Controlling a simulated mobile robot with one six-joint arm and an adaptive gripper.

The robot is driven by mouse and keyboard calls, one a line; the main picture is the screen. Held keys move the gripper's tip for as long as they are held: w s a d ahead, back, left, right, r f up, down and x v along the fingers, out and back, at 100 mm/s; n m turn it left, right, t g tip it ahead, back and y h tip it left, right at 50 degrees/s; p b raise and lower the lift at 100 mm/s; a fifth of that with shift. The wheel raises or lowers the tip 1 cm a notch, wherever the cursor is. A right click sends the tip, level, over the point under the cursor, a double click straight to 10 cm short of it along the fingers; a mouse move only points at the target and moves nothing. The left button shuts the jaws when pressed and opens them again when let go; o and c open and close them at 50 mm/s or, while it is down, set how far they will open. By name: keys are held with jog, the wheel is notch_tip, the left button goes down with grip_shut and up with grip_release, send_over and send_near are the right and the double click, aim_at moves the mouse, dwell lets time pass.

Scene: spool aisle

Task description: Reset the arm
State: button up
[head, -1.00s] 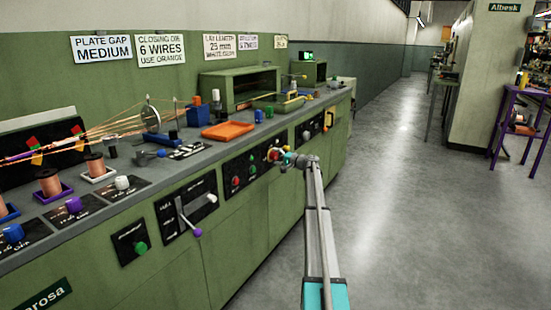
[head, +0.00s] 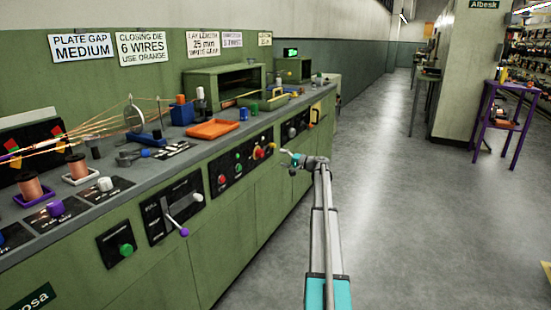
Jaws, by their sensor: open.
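My arm reaches forward from the bottom of the head view, with teal and grey links. My gripper (head: 287,155) is at its far end, small in the picture, in front of the green machine's control panel (head: 228,179). It is open, and I see nothing held in it. It appears just right of the red and yellow knobs (head: 264,152); whether it touches the panel I cannot tell.
The green machine (head: 160,262) runs along the left, its top holding an orange tray (head: 213,129), copper spools (head: 32,187) and fanned wires. A lever with a purple knob (head: 184,232) sticks out. The grey floor (head: 420,220) is clear rightward; a purple stand (head: 500,115) is at right.

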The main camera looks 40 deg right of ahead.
jog(key=shift+s+d, duration=0.2)
jog(key=shift+s, duration=0.25)
dwell(0.5)
